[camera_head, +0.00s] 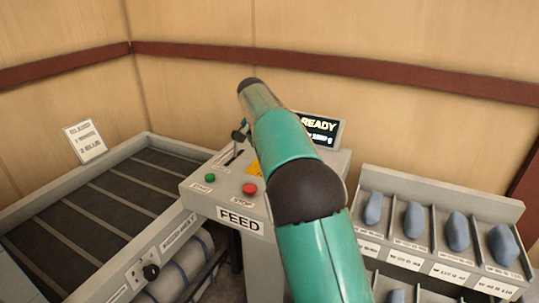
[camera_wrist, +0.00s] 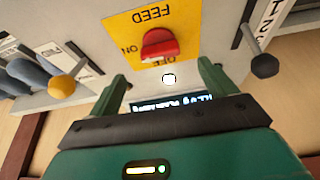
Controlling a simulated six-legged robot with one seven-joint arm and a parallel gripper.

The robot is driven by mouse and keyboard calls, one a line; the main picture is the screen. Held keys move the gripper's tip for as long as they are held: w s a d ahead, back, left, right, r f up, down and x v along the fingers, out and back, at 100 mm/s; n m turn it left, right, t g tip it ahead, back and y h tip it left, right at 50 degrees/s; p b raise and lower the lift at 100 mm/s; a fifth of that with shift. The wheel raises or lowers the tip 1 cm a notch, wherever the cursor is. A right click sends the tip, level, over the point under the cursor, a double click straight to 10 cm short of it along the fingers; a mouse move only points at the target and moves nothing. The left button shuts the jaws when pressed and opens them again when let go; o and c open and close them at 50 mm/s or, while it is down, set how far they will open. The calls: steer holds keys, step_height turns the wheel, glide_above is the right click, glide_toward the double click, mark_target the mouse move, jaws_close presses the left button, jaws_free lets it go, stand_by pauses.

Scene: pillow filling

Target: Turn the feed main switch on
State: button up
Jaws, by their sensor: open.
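The feed main switch (camera_wrist: 160,43) is a red knob on a yellow plate marked FEED, ON and OFF, upside down in the wrist view. OFF is printed just below the knob and ON to its left. I cannot tell for sure which mark it points at. My gripper (camera_wrist: 162,72) is open, its two green fingers spread on either side below the knob, with nothing between them. I cannot tell whether they touch the panel.
The FEED console has a green START button (camera_head: 210,178), a red STOP button (camera_head: 250,188), a dark-knobbed lever (camera_head: 238,136) and a READY display (camera_head: 320,128). A yellow knob (camera_wrist: 64,86) and a dark knob (camera_wrist: 265,66) flank the plate. Bins (camera_head: 440,190) stand right, a conveyor (camera_head: 90,215) left.

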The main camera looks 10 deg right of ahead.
steer(key=v, duration=0.6)
steer(key=shift+s+r, duration=0.1)
steer(key=shift+s, duration=0.05)
steer(key=s+d+r+n+t+y, duration=0.1)
steer(key=s+d+r+n, duration=0.1)
steer(key=s, duration=0.9)
steer(key=s+d+r+n+y, duration=0.1)
steer(key=s+d+r+n, duration=0.15)
steer(key=s, duration=0.85)
steer(key=s+f+n, duration=0.1)
steer(key=s+f, duration=0.2)
steer(key=s, duration=0.4)
steer(key=s+f+n, duration=0.1)
steer(key=s+f, duration=0.3)
steer(key=s, duration=0.3)
steer(key=s+f+n+t, duration=0.1)
steer(key=s+f, duration=0.2)
steer(key=s, duration=0.4)
steer(key=shift+s+a+f+y, duration=0.2)
steer(key=shift+a+f+y, duration=0.1)
steer(key=shift+a+f, duration=0.15)
